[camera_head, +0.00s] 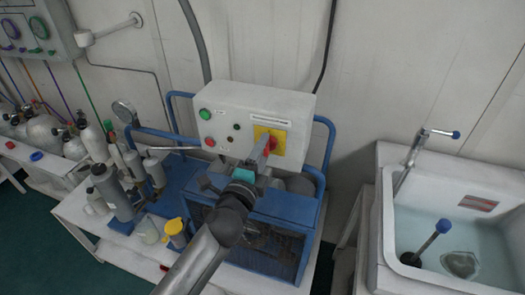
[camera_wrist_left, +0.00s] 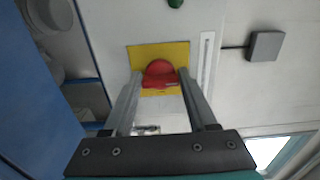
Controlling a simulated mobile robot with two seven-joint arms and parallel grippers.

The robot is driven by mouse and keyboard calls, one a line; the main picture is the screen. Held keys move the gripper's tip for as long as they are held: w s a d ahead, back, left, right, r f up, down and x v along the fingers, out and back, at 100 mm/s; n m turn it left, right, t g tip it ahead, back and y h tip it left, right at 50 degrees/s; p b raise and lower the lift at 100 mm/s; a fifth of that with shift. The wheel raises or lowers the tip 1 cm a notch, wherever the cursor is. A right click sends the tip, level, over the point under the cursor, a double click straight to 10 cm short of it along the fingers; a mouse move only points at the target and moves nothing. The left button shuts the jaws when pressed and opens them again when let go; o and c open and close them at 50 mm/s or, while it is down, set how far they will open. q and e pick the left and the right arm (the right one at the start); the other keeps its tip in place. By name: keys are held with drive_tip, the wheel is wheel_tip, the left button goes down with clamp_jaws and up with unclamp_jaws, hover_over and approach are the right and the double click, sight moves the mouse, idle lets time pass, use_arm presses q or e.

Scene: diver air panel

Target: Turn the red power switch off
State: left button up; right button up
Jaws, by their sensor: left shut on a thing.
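The red power switch (camera_wrist_left: 161,75) is a rotary knob on a yellow plate (camera_wrist_left: 178,52), seen close up in the left wrist view. In the head view the red knob (camera_head: 271,143) shows partly beside my gripper, on its yellow plate (camera_head: 279,137) at the right of the white control box (camera_head: 230,104). My left gripper (camera_head: 265,150) reaches the switch from the front. In the left wrist view its two fingers (camera_wrist_left: 160,84) stand on either side of the knob, shut on it. My right gripper is in neither view.
The box also carries a green button (camera_head: 204,114) and a red button (camera_head: 210,141). A blue frame (camera_head: 322,165) surrounds the machine below. Bottles (camera_head: 112,187) stand at the left, and a sink (camera_head: 450,215) with a tap is at the right.

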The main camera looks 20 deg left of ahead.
use_arm(q)
drive_tip(key=o, duration=1.4)
drive_tip(key=shift+c, duration=0.2)
drive_tip(key=shift+s, duration=0.15)
drive_tip(key=s+b, duration=0.1)
drive_tip(key=s, duration=1.4)
drive_tip(key=shift+a, duration=0.3)
